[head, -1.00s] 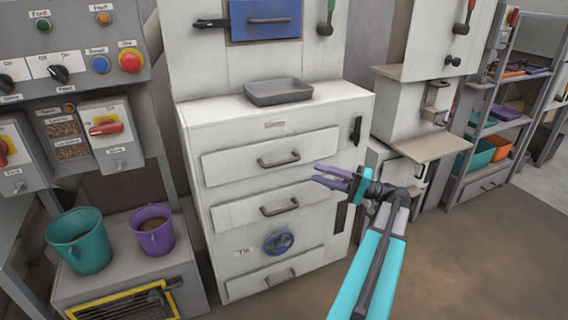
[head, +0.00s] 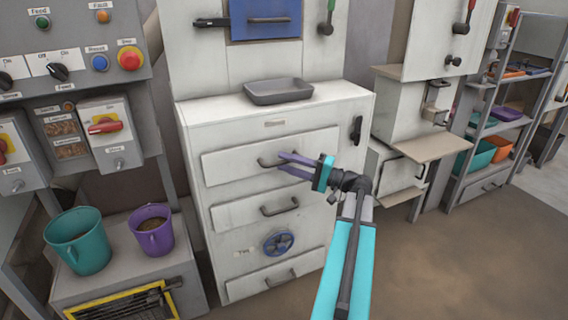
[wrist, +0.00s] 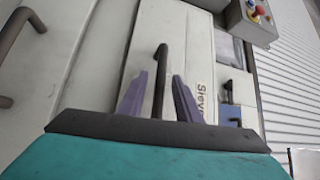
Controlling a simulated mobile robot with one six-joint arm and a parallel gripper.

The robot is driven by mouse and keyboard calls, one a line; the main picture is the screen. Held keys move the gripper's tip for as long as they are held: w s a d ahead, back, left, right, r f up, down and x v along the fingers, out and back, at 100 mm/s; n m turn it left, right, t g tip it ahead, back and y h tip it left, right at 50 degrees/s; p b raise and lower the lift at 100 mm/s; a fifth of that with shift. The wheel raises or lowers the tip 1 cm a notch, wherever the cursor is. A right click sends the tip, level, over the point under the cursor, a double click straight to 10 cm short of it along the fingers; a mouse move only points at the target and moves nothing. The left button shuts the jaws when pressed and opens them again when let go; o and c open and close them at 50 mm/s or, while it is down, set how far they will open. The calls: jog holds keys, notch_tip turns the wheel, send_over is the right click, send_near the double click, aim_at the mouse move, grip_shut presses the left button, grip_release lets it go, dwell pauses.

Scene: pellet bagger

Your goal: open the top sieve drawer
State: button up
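The top sieve drawer (head: 232,168) is a white panel with a dark bar handle (head: 264,162), high on the white cabinet. It looks shut. My gripper (head: 283,160) has purple fingers and is at this handle, partly covering it in the head view. In the wrist view my gripper (wrist: 160,98) is open. The dark handle (wrist: 161,75) lies between the two fingers, with a gap visible on each side. A "Sieve" label (wrist: 202,103) shows beside it.
Below are a second drawer with a handle (head: 280,207), a blue handwheel (head: 278,243) and a lower drawer (head: 290,272). A grey tray (head: 278,92) rests on the cabinet top. Teal (head: 78,243) and purple (head: 152,230) buckets stand left. Open floor lies to the right.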

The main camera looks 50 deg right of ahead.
jog(key=shift+w+a+r, duration=0.1)
jog(key=shift+w+a, duration=0.2)
jog(key=shift+w, duration=0.3)
grip_shut()
jog(key=shift+a, duration=0.1)
